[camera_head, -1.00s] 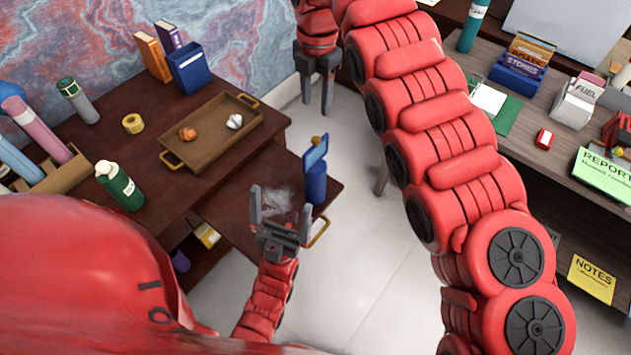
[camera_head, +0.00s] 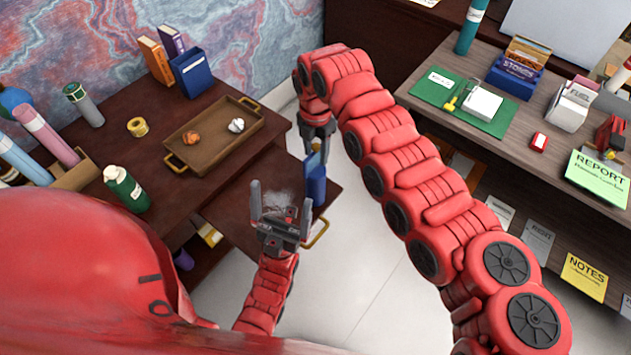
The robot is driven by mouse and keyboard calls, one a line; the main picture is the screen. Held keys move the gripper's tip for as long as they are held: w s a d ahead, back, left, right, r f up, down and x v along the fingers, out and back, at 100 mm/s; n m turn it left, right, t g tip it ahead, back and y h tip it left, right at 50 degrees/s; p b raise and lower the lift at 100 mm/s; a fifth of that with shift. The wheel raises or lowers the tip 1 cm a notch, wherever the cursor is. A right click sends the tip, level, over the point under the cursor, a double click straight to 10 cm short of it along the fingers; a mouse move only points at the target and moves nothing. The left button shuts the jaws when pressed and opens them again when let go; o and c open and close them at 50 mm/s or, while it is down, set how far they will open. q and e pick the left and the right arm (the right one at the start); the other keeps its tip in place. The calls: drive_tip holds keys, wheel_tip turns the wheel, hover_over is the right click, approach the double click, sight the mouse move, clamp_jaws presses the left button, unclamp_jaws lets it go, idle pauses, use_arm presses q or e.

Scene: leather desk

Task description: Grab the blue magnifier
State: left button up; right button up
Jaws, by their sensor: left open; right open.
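An upright blue object (camera_head: 316,188), which seems to be the blue magnifier in a blue holder, stands near the right end of the pulled-out drawer (camera_head: 235,215). A small yellow-gold part shows at its top. My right gripper (camera_head: 317,150) is open and points down, with its fingers at the top of the blue object and partly hiding it. I cannot tell whether they touch it. My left gripper (camera_head: 281,205) is open and empty, pointing up in front of the drawer, just left of the blue object.
A brown tray (camera_head: 248,137) with two small crumpled pieces sits on the dark desk. A green bottle (camera_head: 125,188), yellow tape roll (camera_head: 137,127) and blue book holder (camera_head: 190,73) stand around it. A grey-brown desk (camera_head: 520,140) with stationery is at right. Floor between is clear.

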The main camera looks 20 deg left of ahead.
sight(316, 167)
drive_tip(key=shift+s+f+p, duration=0.15)
drive_tip(key=shift+f+p, duration=0.55)
drive_tip(key=shift+f, duration=1.15)
clamp_jaws()
